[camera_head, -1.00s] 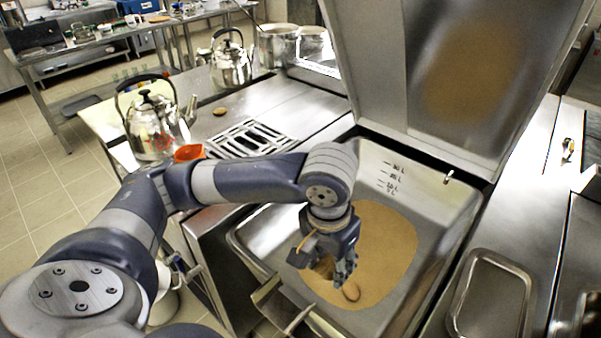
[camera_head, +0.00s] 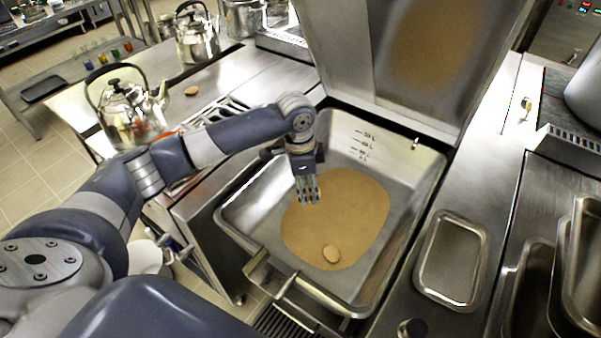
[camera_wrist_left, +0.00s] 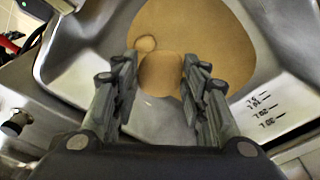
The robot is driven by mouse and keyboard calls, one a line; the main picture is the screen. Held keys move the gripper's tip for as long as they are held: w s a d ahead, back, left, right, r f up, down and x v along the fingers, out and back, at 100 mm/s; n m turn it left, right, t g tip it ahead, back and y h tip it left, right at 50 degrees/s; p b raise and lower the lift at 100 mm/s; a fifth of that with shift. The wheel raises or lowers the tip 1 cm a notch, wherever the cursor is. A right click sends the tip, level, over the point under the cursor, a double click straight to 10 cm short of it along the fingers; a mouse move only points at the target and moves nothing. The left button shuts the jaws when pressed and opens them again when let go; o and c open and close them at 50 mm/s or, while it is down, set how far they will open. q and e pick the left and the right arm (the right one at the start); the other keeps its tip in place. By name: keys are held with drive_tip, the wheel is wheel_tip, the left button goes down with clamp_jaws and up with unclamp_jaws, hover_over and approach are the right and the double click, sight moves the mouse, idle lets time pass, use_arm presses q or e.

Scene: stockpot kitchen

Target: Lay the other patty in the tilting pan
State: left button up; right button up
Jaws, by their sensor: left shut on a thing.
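The tilting pan (camera_head: 250,215) stands open with a brown round area on its floor. One small round patty (camera_head: 331,253) lies flat in the front part of the pan; it also shows in the left wrist view (camera_wrist_left: 145,44). My left gripper (camera_head: 308,198) points down over the middle of the pan, behind that patty. In the left wrist view, my left gripper (camera_wrist_left: 160,85) is shut on another patty (camera_wrist_left: 160,74), held between its fingers. The fingers hide this held patty in the head view. My right gripper is not in view.
The raised lid (camera_head: 420,60) stands behind the pan. An empty metal tray (camera_head: 453,260) lies on the counter to the right. Kettles (camera_head: 125,110) and a small brown round item (camera_head: 192,91) are on the left counter. The pan's pouring lip (camera_head: 265,280) faces front.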

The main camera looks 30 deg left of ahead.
use_arm(q)
drive_tip(key=a+f+m+b, duration=0.1)
drive_tip(key=f+b, duration=0.3)
drive_tip(key=f, duration=0.4)
drive_tip(key=w+a+f+m+b, duration=0.1)
drive_tip(key=f+b, duration=0.4)
drive_tip(key=f, duration=0.3)
drive_tip(key=w+a+f+m+b, duration=0.1)
drive_tip(key=f+b, duration=0.3)
drive_tip(key=f, duration=0.4)
drive_tip(key=shift+w+f, duration=0.1)
drive_tip(key=shift+w, duration=0.05)
drive_tip(key=shift+a+f+b, duration=0.1)
drive_tip(key=shift+f+b, duration=0.85)
drive_tip(key=shift+f, duration=0.25)
drive_tip(key=o, duration=1.1)
drive_tip(key=shift+o, duration=0.2)
